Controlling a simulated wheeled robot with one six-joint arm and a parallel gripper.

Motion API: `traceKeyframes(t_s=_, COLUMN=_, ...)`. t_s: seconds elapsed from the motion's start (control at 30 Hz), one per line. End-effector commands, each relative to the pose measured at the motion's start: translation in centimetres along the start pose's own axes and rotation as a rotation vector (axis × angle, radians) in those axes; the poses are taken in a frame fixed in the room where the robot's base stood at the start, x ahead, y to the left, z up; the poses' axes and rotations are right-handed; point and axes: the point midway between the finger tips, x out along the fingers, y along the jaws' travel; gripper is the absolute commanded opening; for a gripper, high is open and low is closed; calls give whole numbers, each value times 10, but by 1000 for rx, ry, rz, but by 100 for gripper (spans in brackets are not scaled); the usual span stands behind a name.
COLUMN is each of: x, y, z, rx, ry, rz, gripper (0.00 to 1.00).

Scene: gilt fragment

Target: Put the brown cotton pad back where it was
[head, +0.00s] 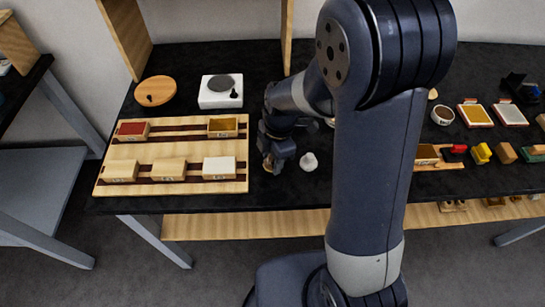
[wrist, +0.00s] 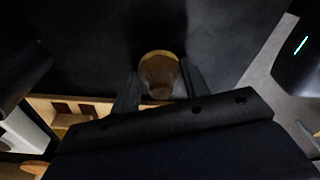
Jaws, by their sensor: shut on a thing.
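My gripper (head: 272,166) is low over the black table, just right of the wooden board in the head view. It is shut on a small round brown thing with a yellowish rim, which I take for the brown cotton pad (wrist: 160,70). The pad shows between the two fingers in the wrist view. In the head view the gripper and arm hide nearly all of it. I cannot tell whether it touches the table.
The wooden board (head: 133,188) carries several small boxes, including a red-topped one (head: 132,128), an open one (head: 222,126) and a white-topped one (head: 219,167). A white scale-like device (head: 221,92) and round wooden lid (head: 155,90) stand behind. A small white object (head: 309,161) is close right of my gripper.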

Motion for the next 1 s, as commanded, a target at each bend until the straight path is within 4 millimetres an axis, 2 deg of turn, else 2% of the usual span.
traceKeyframes(t_s=0.07, x=4, y=0, z=1, rx=0, ry=0, rz=0, gripper=22)
traceKeyframes(t_s=0.1, x=2, y=0, z=0, rx=0, ry=0, rz=0, gripper=47)
traceKeyframes(t_s=0.33, x=2, y=0, z=0, rx=0, ry=0, rz=0, gripper=65)
traceKeyframes(t_s=0.7, x=-5, y=0, z=0, rx=0, ry=0, rz=2, gripper=65)
traceKeyframes(t_s=0.87, x=-32, y=1, z=0, rx=-1, ry=-1, rz=5, gripper=65)
traceKeyframes(t_s=1.0, x=-64, y=1, z=0, rx=0, ry=-2, rz=6, gripper=65)
